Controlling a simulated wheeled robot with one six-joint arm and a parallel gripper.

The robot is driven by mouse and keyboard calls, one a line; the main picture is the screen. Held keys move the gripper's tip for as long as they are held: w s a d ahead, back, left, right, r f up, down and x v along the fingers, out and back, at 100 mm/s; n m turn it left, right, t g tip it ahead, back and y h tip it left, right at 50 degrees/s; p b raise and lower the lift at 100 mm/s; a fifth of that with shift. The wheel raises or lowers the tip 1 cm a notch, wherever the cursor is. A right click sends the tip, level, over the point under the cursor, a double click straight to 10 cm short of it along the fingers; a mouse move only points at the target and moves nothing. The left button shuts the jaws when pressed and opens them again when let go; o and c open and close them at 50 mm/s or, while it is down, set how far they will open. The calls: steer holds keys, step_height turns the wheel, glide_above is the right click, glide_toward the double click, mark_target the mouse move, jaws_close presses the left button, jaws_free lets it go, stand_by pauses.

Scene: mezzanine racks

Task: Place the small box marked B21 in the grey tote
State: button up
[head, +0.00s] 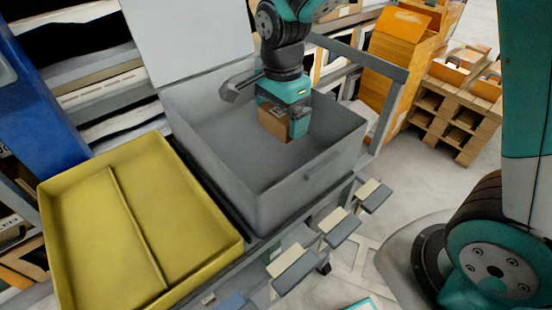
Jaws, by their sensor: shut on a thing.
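The grey tote (320,178) stands open in the middle of the head view, its lid (185,40) raised at the back left. My gripper (286,115) points down over the tote's opening. It is shut on a small brown box (274,124), which hangs within the tote's outline. Any marking on the box is too small to read. I cannot tell how far the box is above the tote floor. Part of the box is hidden by my gripper.
A yellow divided tray (190,193) stands left of the tote on the same stand. A blue upright (35,100) and racks are behind. Small grey and cream blocks (340,227) stick out along the front side. Orange boxes (397,55) and a wooden pallet (450,112) stand at the right back.

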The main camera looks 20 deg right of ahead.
mark_target(281, 171)
step_height(281, 171, down, 13)
steer(key=shift+f+b, duration=0.1)
steer(key=shift+b, duration=0.55)
steer(key=o, duration=0.5)
steer(key=shift+f, duration=0.15)
steer(key=shift+o, duration=0.8)
